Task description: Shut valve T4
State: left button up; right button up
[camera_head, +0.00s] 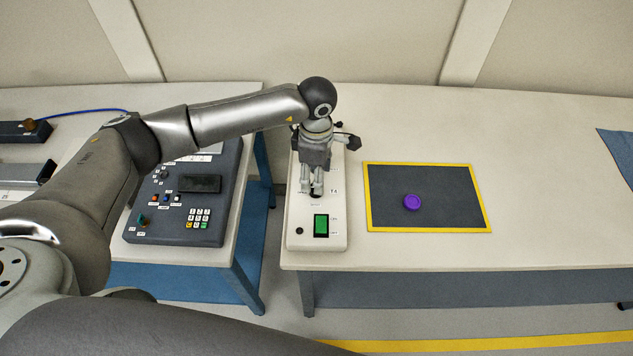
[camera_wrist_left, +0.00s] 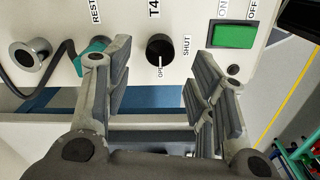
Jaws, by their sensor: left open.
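The T4 valve knob (camera_wrist_left: 160,47) is a small round black knob on a white panel box (camera_head: 301,232). In the left wrist view the label T4 is above it, SHUT to its right and OPEN below it. My left gripper (camera_head: 312,190) hangs over the panel in the head view. In the left wrist view its open fingers (camera_wrist_left: 165,85) stand on either side of the knob, apart from it, with nothing between them. My right gripper is not in view.
A green ON/OFF switch (camera_head: 321,225) is on the same panel. A teal part (camera_wrist_left: 92,58) by the REST label and a metal ring (camera_wrist_left: 30,55) lie left of the knob. A dark keypad console (camera_head: 165,231) stands left; a yellow-edged mat (camera_head: 440,215) with a purple disc (camera_head: 412,202) lies right.

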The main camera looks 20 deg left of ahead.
pick_arm(q)
notch_tip(320, 180, down, 5)
jog(key=shift+f+p, duration=0.15)
jog(key=shift+p, duration=0.3)
jog(key=c, duration=1)
